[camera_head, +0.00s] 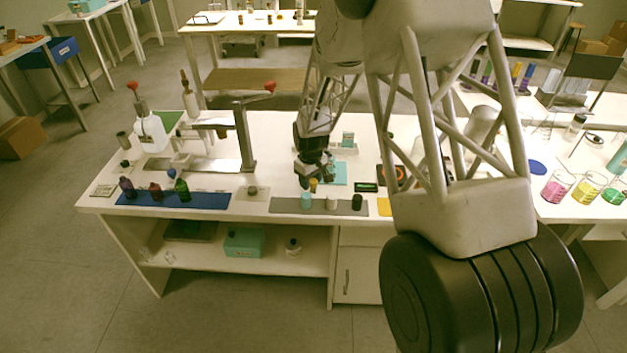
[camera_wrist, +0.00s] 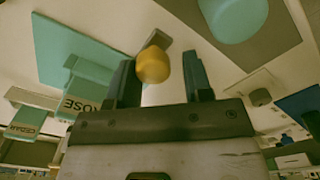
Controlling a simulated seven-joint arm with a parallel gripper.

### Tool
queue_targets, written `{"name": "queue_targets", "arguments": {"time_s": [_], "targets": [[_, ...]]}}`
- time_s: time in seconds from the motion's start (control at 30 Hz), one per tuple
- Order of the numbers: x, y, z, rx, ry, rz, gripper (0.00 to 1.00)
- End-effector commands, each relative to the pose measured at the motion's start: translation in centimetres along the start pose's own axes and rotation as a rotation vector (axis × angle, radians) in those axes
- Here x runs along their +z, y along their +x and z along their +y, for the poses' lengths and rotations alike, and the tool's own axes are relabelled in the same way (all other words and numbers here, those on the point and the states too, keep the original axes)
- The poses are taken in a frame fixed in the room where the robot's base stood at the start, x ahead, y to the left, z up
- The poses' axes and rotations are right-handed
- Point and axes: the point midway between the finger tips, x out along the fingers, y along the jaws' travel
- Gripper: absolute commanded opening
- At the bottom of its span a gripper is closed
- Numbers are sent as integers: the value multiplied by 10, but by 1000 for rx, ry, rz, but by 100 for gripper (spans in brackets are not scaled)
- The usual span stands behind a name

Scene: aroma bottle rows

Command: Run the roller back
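My gripper (camera_head: 315,181) points down over the front middle of the white bench. In the wrist view my gripper (camera_wrist: 160,75) has its two fingers apart, with a small yellow-orange cap (camera_wrist: 153,65) showing between them. The cap also shows in the head view (camera_head: 313,186), just under the fingers. It looks close to the left finger, with a gap on the right; contact is unclear. The part below the cap is mostly hidden. A grey mat (camera_head: 287,204) holds a teal-capped bottle (camera_head: 305,201), a white one (camera_head: 331,202) and a black one (camera_head: 357,202).
A teal mat (camera_head: 340,173) lies behind; teal labelled blocks, one reading ROSE (camera_wrist: 85,90), show in the wrist view. A blue mat (camera_head: 210,201) with dark bottles lies left. A metal stand (camera_head: 243,140) rises behind it. A yellow tile (camera_head: 384,207) is right of the grey mat.

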Motion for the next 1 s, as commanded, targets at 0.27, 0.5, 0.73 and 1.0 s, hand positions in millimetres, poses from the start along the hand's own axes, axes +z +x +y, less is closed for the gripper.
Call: {"name": "queue_targets", "arguments": {"time_s": [0.27,0.5,0.73,1.0], "targets": [[1,0,2,0,2,-1,59],[2,-3,2,0,2,-1,59],[1,-20,2,1,2,0,59],[1,-54,2,1,2,1,59]]}}
